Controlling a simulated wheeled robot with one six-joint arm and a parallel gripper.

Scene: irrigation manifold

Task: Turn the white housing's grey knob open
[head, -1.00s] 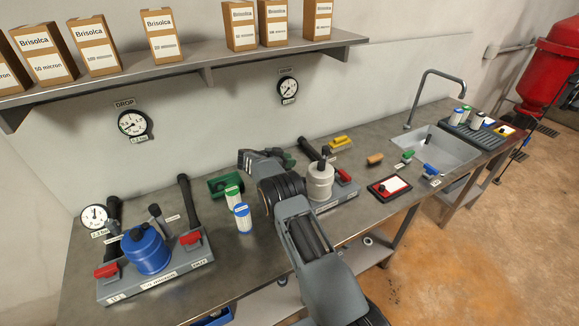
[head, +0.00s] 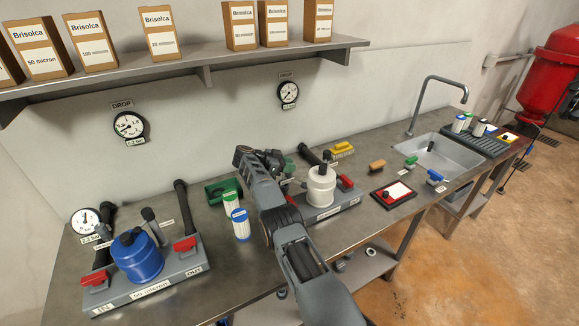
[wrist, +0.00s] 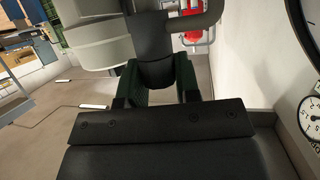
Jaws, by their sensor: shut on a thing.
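The white housing (head: 321,183) stands upright on its grey base at mid-bench, with a black knob on top. In the wrist view it fills the upper left (wrist: 92,40). My gripper (wrist: 155,82) has dark green fingers shut on the dark grey knob (wrist: 150,38) beside the housing. The knob's lower end is between the fingers. In the head view my gripper (head: 287,167) is behind and left of the housing, and my arm mostly hides it and the grey knob. How far the knob is turned cannot be told.
Red handles, one at the white housing's right (head: 345,182), sit close by. A blue housing (head: 136,256) stands at the left, with white cartridges (head: 241,224) between. A red-framed tray (head: 393,193) lies to the right. A wall gauge (wrist: 311,118) is near my wrist's right.

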